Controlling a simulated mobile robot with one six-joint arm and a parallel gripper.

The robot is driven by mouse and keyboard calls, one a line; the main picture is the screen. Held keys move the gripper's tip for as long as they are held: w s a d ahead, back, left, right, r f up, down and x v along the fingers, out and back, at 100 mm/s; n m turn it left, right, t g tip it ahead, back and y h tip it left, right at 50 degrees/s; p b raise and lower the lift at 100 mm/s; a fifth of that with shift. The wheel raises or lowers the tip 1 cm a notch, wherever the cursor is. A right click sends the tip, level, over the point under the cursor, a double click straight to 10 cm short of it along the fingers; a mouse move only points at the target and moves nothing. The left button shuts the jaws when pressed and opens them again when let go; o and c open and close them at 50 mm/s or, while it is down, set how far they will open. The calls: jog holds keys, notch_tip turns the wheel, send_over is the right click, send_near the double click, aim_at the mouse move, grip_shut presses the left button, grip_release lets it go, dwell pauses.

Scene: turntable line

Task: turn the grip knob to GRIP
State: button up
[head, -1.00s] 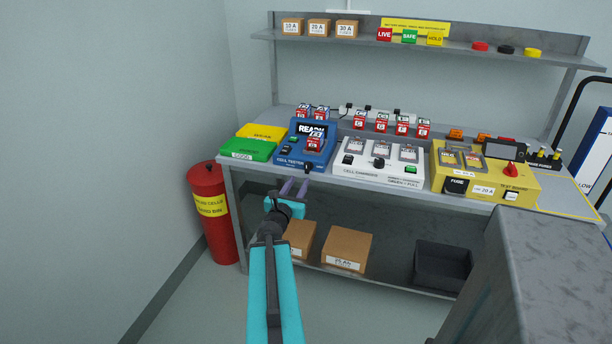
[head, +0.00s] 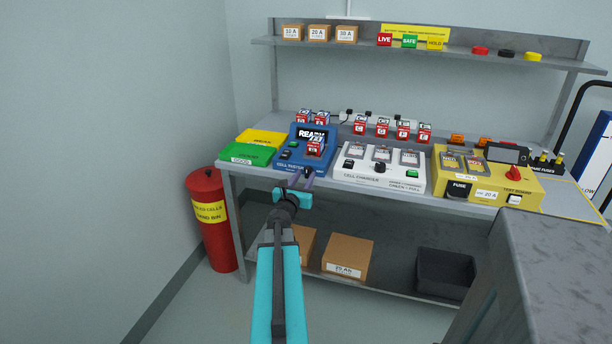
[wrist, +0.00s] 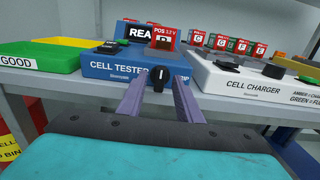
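The blue cell tester (head: 318,163) stands on the bench, with a screen reading REA and partly hidden by a red-labelled cell (head: 314,148) in front of it. A black knob (wrist: 159,76) sits on its front face; its white mark looks about upright in the wrist view. The knob also shows in the head view (head: 309,172). My gripper (head: 301,180) is in front of the tester. In the wrist view the two purple fingers (wrist: 159,92) are open, one on each side of the knob, with small gaps. Contact with the knob is not visible.
A white cell charger (head: 345,176) stands right of the tester, with a yellow test board (head: 533,186) beyond it. Green (head: 247,153) and yellow trays lie to the left. The bench front edge (head: 400,197) runs below. A red bin (head: 207,215) stands at the left.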

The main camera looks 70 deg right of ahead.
jog(key=shift+d, duration=0.65)
grip_shut()
jog(key=shift+d+r, duration=0.1)
jog(key=shift+d, duration=0.05)
